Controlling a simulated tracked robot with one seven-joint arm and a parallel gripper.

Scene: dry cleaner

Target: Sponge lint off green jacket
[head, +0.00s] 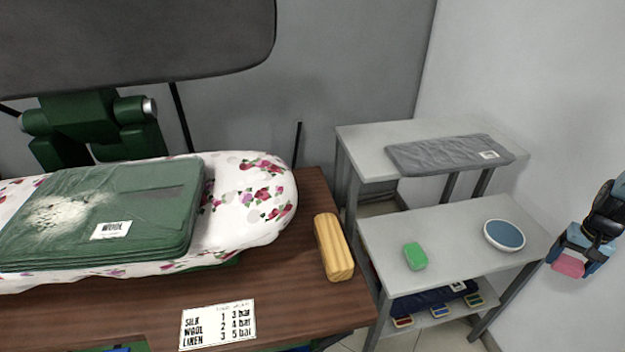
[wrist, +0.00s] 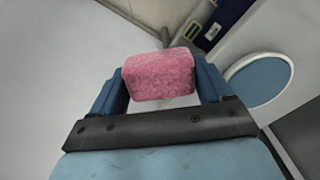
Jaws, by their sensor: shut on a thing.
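The green jacket (head: 150,205) lies folded on the flowered pressing board at the left in the head view. It bears a WOOL tag, and a patch of pale lint (head: 62,213) covers its left part. My gripper (head: 573,258) is at the far right of the head view, beside the shelf unit and well away from the jacket. It is shut on a pink sponge (wrist: 160,76), which sits between the blue fingers in the wrist view. A green sponge (head: 415,256) lies on the middle shelf.
A blue round dish (head: 504,235) stands on the middle shelf (head: 455,240), close to my gripper. A grey folded garment (head: 445,155) lies on the upper shelf. A yellow wooden block (head: 333,247) and a pressure card (head: 218,325) lie on the brown table. A dark press head (head: 140,45) hangs above the board.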

